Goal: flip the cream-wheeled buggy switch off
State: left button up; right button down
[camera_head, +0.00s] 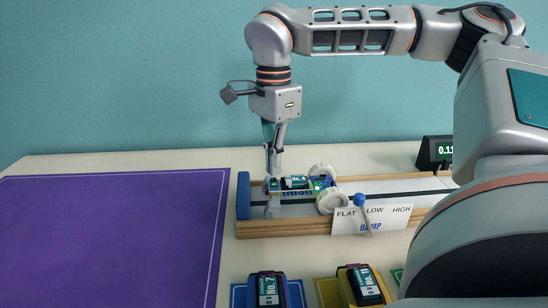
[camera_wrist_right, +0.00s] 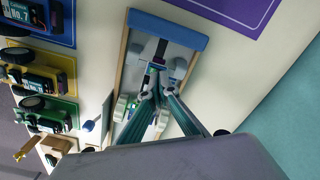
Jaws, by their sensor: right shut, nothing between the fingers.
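The buggy with cream wheels (camera_head: 327,202) stands on the wood-edged track (camera_head: 290,228) near its left end. It carries a green-blue board and a dark block with a light label. In the right wrist view one cream wheel (camera_wrist_right: 121,107) shows beside my fingers. My right gripper (camera_head: 273,172) points down over the left end of the buggy, its fingers closed and empty. Its fingertips (camera_wrist_right: 157,76) come close to the board in the right wrist view; I cannot tell whether they touch. The switch is not clear, being too small or hidden by the fingers. My left gripper is not in view.
A blue end block (camera_head: 243,195) closes the track's left end. Other buggies sit on blue and yellow mats (camera_head: 327,291) in front. A purple mat (camera_head: 110,235) lies clear at left.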

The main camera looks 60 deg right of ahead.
aim_at(274, 179)
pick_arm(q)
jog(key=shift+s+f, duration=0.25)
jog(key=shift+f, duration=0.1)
pick_arm(e)
jog(key=shift+f, duration=1.15)
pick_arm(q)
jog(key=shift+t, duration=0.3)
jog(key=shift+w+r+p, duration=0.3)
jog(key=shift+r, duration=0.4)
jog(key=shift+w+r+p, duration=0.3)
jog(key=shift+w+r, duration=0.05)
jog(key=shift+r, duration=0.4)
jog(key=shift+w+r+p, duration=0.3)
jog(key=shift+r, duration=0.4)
pick_arm(e)
jog(key=shift+r, duration=3.55)
